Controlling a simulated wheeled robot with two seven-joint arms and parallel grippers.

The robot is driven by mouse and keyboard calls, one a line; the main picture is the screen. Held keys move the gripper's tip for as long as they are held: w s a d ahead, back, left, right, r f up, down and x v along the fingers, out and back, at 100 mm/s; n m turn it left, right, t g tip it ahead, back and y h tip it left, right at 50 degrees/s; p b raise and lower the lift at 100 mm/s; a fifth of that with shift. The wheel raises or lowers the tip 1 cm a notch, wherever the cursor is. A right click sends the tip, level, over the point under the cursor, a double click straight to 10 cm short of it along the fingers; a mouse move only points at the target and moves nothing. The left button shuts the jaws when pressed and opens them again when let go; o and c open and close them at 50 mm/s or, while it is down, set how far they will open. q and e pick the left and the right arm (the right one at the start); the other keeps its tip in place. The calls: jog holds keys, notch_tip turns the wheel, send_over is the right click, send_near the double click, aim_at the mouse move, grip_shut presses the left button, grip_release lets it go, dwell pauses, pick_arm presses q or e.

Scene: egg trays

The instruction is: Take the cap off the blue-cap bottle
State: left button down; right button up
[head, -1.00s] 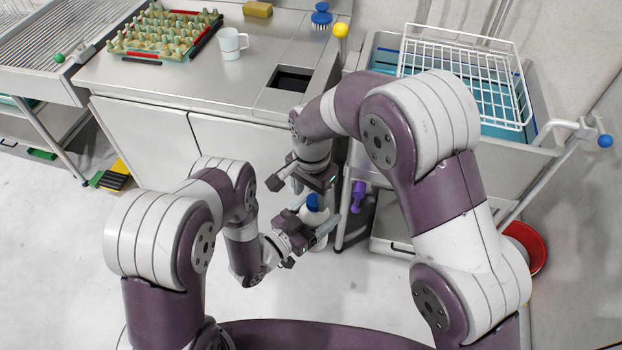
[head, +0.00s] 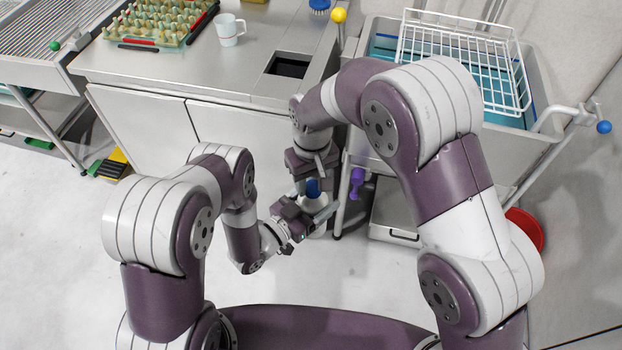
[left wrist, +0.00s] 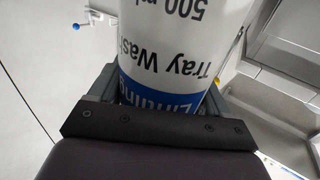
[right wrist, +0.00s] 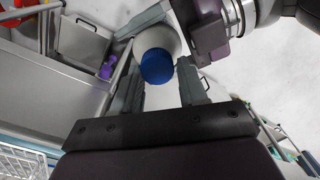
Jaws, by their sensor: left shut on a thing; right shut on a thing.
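The white bottle (head: 316,229) with a blue cap (head: 313,189) is held off the floor in front of the counter, cap upward. My left gripper (head: 314,208) is shut around its body. In the left wrist view the bottle (left wrist: 180,45) fills the jaws, its label with "Tray Wash" and "500 ml" upside down. My right gripper (head: 311,184) is above the bottle, pointing down, its fingers on either side of the cap. In the right wrist view the cap (right wrist: 157,67) lies between the fingertips, on top of the bottle.
A counter (head: 240,75) stands behind, with a white mug (head: 229,31) and an egg tray (head: 155,24). A trolley with a wire rack (head: 465,65) is at the right. A purple object (head: 357,181) hangs near the bottle. A red bowl (head: 524,232) is farther right.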

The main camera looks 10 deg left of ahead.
jog(key=n, duration=0.4)
jog(key=shift+s+a+r, duration=0.1)
jog(key=shift+a+r, duration=0.05)
jog(key=shift+a, duration=0.05)
jog(key=shift+c, duration=0.5)
jog(key=n, duration=0.4)
jog(key=shift+d, duration=0.15)
jog(key=n, duration=0.4)
jog(key=shift+d+n, duration=0.1)
jog(key=shift+n, duration=0.2)
jog(key=n, duration=0.4)
jog(key=shift+d, duration=0.15)
jog(key=n, duration=0.3)
jog(key=shift+d+n, duration=0.1)
jog(key=shift+n, duration=0.3)
jog(key=n, duration=0.4)
jog(key=shift+w+d, duration=0.1)
jog(key=shift+w, duration=0.15)
jog(key=n, duration=0.7)
jog(key=shift+w, duration=0.3)
